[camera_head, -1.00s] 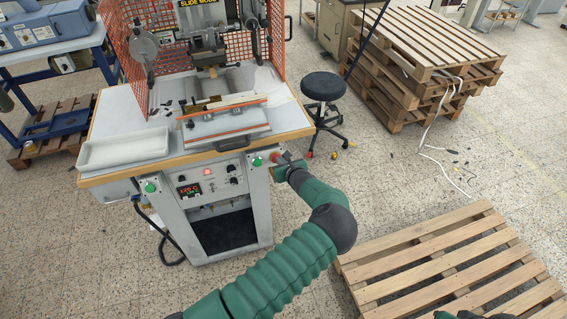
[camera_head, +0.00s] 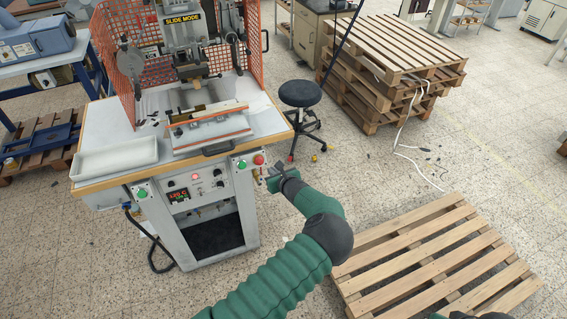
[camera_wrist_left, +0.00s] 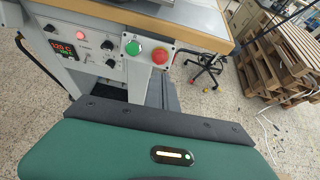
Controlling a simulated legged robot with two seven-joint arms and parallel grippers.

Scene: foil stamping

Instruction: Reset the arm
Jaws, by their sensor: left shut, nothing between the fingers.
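My left arm comes in from the bottom of the head view, and its gripper (camera_head: 268,173) is shut and empty. It is at the front right corner of the stamping machine (camera_head: 190,195), just right of and below the red button (camera_head: 259,160). A small gap shows between gripper and button in the picture; the exact depth is hard to tell. The red button (camera_wrist_left: 159,57) and the green button (camera_wrist_left: 133,48) also show in the left wrist view, both uncovered. My right gripper is not in view; only a bit of dark green shows at the bottom edge.
A white tray (camera_head: 115,158) lies on the machine's table. A round black stool (camera_head: 300,93) stands to its right. A wooden pallet (camera_head: 440,262) lies on the floor at right, and stacked pallets (camera_head: 392,60) stand behind.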

